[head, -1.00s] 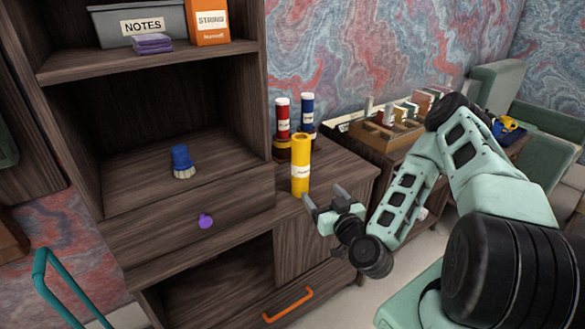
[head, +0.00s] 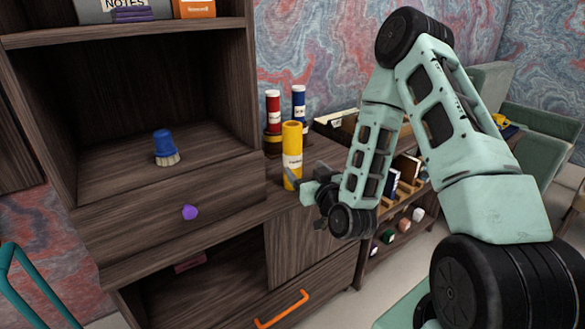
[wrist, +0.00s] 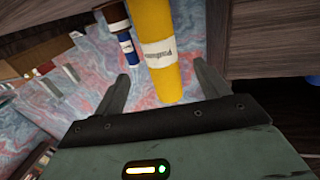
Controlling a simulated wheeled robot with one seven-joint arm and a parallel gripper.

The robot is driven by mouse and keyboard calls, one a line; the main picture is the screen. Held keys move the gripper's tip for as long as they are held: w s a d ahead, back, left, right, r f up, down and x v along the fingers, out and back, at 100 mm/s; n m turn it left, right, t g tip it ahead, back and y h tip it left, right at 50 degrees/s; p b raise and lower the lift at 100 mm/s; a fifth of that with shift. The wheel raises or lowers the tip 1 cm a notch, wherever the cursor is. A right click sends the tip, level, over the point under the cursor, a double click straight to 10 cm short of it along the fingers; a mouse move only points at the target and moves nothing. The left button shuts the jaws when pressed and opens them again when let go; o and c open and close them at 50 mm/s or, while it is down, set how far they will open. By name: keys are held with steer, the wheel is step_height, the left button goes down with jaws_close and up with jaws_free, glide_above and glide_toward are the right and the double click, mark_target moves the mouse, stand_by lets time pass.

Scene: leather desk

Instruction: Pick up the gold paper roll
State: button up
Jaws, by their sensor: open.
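The gold paper roll (head: 292,138) is a tall yellow cylinder with a white label, standing upright on the wooden desk top in the head view. My gripper (head: 303,178) is open, just right of the roll's lower part, with one finger overlapping its edge in the picture. In the wrist view the roll (wrist: 170,82) shows between the two spread fingers of my gripper (wrist: 163,76). I cannot tell whether a finger touches it. My wrist hides part of the desk top to the right of the roll.
A red roll (head: 273,112) and a blue roll (head: 298,102) stand close behind the gold one. A shelf cabinet with a blue brush (head: 165,147) is on the left. A wooden organizer (head: 340,126) lies behind my arm. An orange handle (head: 283,309) is below.

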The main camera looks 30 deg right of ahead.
mark_target(296, 159)
steer(key=shift+w+d+f+b, duration=0.1)
steer(key=shift+w+f+b, duration=0.15)
steer(key=shift+w+b, duration=0.2)
steer(key=w, duration=0.3)
steer(key=shift+w+d+r+p, duration=0.3)
steer(key=shift+w+r+p, duration=0.05)
steer(key=shift+w+d+p, duration=0.15)
steer(key=shift+w+d, duration=0.05)
steer(key=shift+w, duration=0.85)
steer(key=shift+w+d+p, duration=0.15)
steer(key=shift+w+d, duration=0.05)
steer(key=shift+w, duration=0.9)
steer(key=shift+w+d+p, duration=0.15)
steer(key=shift+w+d, duration=0.05)
steer(key=shift+w, duration=0.85)
steer(key=c, duration=1.2)
